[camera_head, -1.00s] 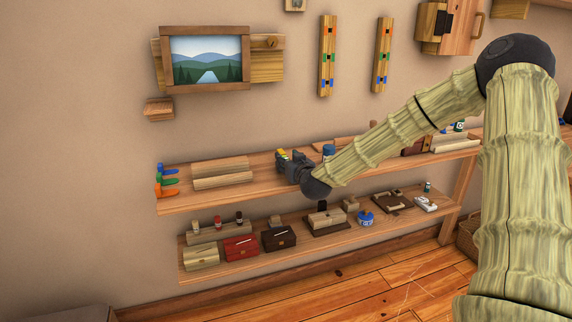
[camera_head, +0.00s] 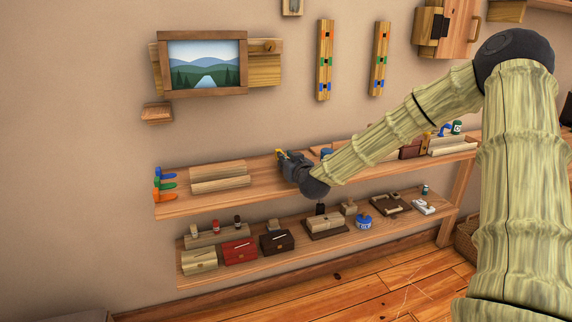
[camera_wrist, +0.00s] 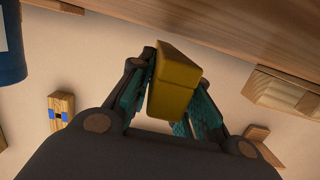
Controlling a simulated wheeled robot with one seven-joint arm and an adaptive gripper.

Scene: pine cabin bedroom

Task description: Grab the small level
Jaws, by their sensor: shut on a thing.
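The small level (camera_wrist: 174,82) is a yellow block between the two fingers of my gripper (camera_wrist: 168,100) in the wrist view. The teal finger pads sit on either side of it, and its end sticks out past them. In the head view, my gripper (camera_head: 284,157) is at the upper shelf, right of the stepped wooden block, with a bit of the yellow level (camera_head: 281,152) showing at its tip. My gripper is shut on the level. The gripper body hides much of the level there, and I cannot tell whether it touches the shelf.
The upper shelf (camera_head: 240,195) holds a stepped wooden block (camera_head: 218,178), coloured clamps (camera_head: 164,184) at its left end and a blue can (camera_head: 327,153) beside my arm. The lower shelf (camera_head: 300,240) carries several small boxes. A framed picture (camera_head: 203,63) hangs above.

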